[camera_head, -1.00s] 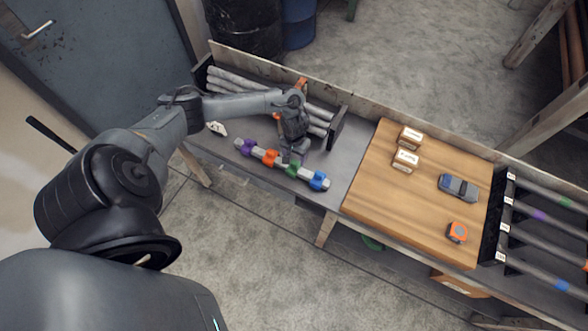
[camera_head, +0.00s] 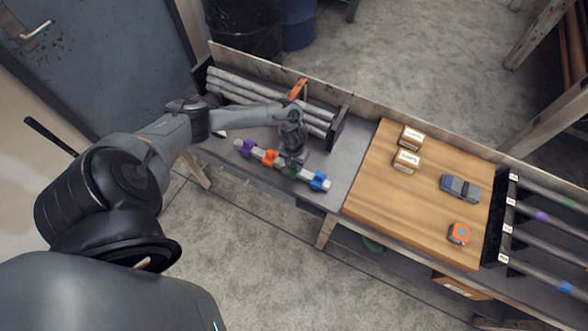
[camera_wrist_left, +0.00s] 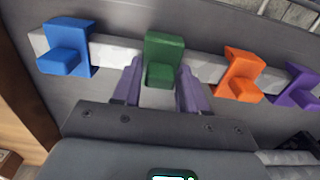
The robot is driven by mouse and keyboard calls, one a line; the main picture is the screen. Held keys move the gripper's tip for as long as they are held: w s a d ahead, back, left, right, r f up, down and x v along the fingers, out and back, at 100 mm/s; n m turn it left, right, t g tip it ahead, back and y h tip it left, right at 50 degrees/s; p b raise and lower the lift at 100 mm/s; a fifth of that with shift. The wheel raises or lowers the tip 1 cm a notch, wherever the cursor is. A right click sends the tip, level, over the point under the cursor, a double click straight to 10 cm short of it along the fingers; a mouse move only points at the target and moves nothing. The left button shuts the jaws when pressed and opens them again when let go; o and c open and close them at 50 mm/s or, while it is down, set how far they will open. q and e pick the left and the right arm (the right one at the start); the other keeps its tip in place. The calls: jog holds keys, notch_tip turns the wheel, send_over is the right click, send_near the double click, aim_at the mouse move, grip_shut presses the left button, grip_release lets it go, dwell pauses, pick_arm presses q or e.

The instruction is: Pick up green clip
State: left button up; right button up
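The green clip (camera_wrist_left: 163,58) sits on a pale grey bar (camera_wrist_left: 115,52) in the left wrist view, between a blue clip (camera_wrist_left: 68,50) and an orange clip (camera_wrist_left: 238,72). A purple clip (camera_wrist_left: 300,88) is at the far end. My left gripper (camera_wrist_left: 158,78) is open, with one finger on each side of the green clip's lower part; I cannot tell whether they touch it. In the head view the green clip (camera_head: 291,172) is partly hidden by my left gripper (camera_head: 292,160) above it. My right gripper is not in view.
Grey pipes (camera_head: 240,92) lie in a dark rack behind the bar, with an orange object (camera_head: 298,88) there. A wooden board (camera_head: 385,190) to the right holds two small boxes (camera_head: 407,161), a blue-grey object (camera_head: 460,187) and an orange tape measure (camera_head: 458,233). More pipes lie in a rack at far right.

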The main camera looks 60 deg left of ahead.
pick_arm(q)
grip_shut()
jog(key=shift+r, duration=0.15)
